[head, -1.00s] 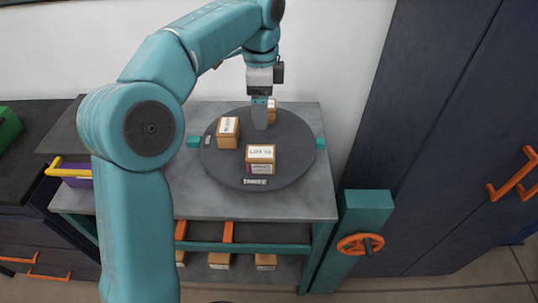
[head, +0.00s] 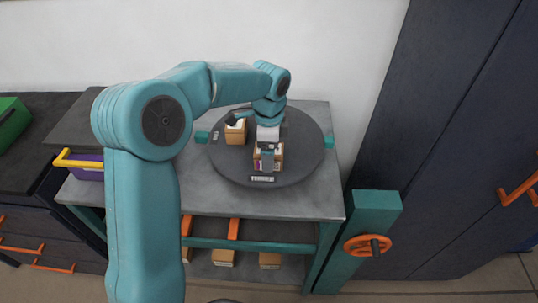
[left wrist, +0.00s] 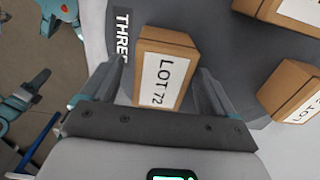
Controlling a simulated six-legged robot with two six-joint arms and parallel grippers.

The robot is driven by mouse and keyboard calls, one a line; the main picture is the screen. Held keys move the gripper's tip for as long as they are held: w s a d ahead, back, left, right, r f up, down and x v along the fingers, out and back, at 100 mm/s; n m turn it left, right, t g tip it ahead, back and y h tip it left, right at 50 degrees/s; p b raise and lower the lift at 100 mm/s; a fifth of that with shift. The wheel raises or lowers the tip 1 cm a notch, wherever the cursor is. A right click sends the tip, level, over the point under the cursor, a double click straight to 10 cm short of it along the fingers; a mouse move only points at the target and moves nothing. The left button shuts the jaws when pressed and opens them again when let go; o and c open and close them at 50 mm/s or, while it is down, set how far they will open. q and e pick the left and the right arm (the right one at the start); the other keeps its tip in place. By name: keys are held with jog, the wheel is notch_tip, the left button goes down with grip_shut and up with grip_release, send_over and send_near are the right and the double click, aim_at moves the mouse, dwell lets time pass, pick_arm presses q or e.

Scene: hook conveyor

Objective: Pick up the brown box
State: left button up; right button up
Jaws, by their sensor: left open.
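Several brown boxes with white labels stand on a round dark turntable (head: 222,165). My left gripper (head: 267,158) is open over the front brown box (head: 279,161), hiding much of it. In the left wrist view that box (left wrist: 180,42) shows a LOT 72 label and lies between the two spread fingers of my left gripper (left wrist: 160,72). I cannot tell whether the fingers touch it. Another brown box (head: 235,134) stands at the turntable's left. Two more box views appear at the right of the left wrist view (left wrist: 292,92). My right gripper is out of view.
The turntable sits on a grey table (head: 195,195) with more boxes on a shelf below (head: 223,257). A teal post with an orange handwheel (head: 367,245) stands at its front right. A purple bin with a yellow handle (head: 88,173) is at left. A dark cabinet (head: 450,130) rises at right.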

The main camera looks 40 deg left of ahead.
pick_arm(q)
jog(key=shift+a+f, duration=0.1)
jog(key=shift+f, duration=0.2)
jog(key=c, duration=1.1)
jog(key=shift+r, duration=0.1)
